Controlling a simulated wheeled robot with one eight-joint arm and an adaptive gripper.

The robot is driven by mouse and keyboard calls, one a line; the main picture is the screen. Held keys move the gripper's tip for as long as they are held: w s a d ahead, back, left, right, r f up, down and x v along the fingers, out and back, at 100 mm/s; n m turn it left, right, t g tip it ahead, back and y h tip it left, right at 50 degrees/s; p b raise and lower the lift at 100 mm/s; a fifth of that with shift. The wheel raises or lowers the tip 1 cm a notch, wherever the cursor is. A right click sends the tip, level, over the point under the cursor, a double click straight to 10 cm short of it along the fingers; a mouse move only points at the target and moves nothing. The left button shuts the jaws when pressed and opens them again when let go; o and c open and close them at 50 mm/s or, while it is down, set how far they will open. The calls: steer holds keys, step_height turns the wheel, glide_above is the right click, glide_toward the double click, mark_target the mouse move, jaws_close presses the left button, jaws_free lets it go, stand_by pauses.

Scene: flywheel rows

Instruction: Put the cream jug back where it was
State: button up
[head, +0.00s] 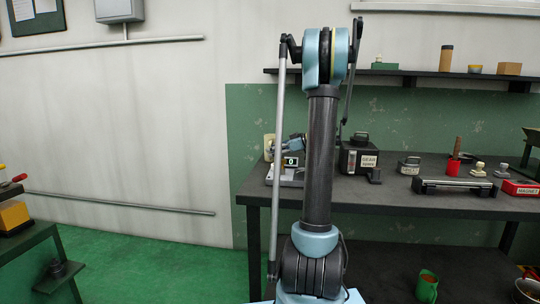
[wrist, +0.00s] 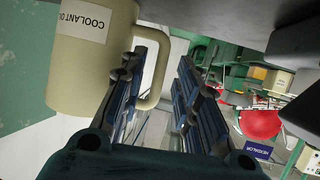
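The cream jug (wrist: 80,72), with a white label reading "COOLANT O…", fills the upper left of the wrist view. Its handle (wrist: 161,80) reaches into the space between the two fingers of my gripper (wrist: 168,60). The left finger overlaps the handle loop and a gap shows before the right finger, so the gripper looks open around the handle. In the head view a small part of the jug (head: 269,147) shows at the left end of the workbench, beside my arm. My gripper is mostly hidden there. I cannot tell whether the jug's base touches the bench.
The dark workbench (head: 400,196) holds a black labelled box (head: 360,158), a red cup (head: 453,167), a flat tray-like device (head: 455,186) and a red magnet box (head: 521,188). A shelf (head: 420,73) runs above. A green mug (head: 427,286) stands below.

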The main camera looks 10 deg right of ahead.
steer(key=v, duration=0.9)
steer(key=shift+s+d+r, duration=0.15)
steer(key=shift+d, duration=0.15)
